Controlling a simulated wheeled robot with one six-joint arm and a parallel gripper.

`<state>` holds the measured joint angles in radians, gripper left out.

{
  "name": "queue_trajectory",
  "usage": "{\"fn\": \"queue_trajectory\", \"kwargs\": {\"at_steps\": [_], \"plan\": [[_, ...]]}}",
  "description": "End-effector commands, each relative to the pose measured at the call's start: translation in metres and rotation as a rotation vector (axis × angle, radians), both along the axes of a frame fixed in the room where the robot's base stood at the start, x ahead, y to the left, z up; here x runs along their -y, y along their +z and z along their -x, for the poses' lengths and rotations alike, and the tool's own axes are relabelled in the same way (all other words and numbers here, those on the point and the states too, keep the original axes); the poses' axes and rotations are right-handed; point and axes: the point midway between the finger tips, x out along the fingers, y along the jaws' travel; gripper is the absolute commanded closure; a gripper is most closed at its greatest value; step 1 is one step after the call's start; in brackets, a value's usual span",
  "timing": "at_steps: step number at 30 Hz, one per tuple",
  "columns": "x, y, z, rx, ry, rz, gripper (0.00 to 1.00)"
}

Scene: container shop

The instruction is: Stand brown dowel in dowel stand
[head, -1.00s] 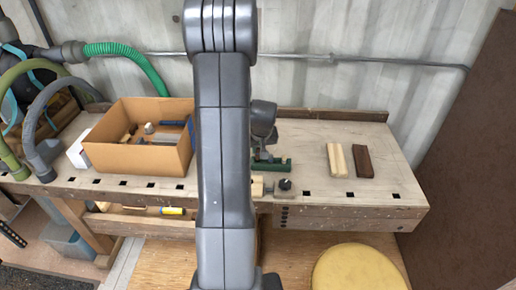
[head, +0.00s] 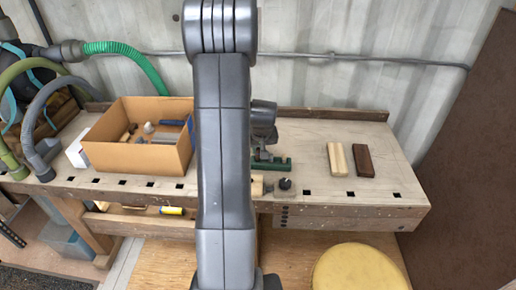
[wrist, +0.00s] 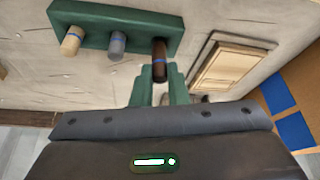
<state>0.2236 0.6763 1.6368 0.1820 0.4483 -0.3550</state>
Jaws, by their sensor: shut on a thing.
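The dowel stand is a green bar (wrist: 135,20) at the top of the wrist view. A tan dowel (wrist: 73,40) and a grey dowel (wrist: 117,46), each with a blue ring, stand in it. The brown dowel (wrist: 159,62), also blue-ringed, lines up with the stand's right end and reaches further towards me. I cannot tell how deep it sits, if at all. My gripper (wrist: 158,84) is shut on the brown dowel. In the head view, the stand (head: 275,163) shows partly to the right of my arm, which hides the dowels and my fingers.
A cardboard box (head: 135,158) with loose pieces stands left on the workbench (head: 310,190). A pale block (head: 337,159) and a dark brown block (head: 364,161) lie to the right of the stand. A black knob (head: 285,184) is near the front edge. Bench space further right is clear.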

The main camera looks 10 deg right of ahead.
Motion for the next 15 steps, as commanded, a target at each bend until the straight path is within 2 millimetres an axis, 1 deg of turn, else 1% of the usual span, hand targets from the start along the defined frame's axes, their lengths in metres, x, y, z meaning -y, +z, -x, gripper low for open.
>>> {"fn": "queue_trajectory", "kwargs": {"at_steps": [15], "plan": [[0.0,-0.0075,0.0,0.0,0.0,0.0,1.0]]}}
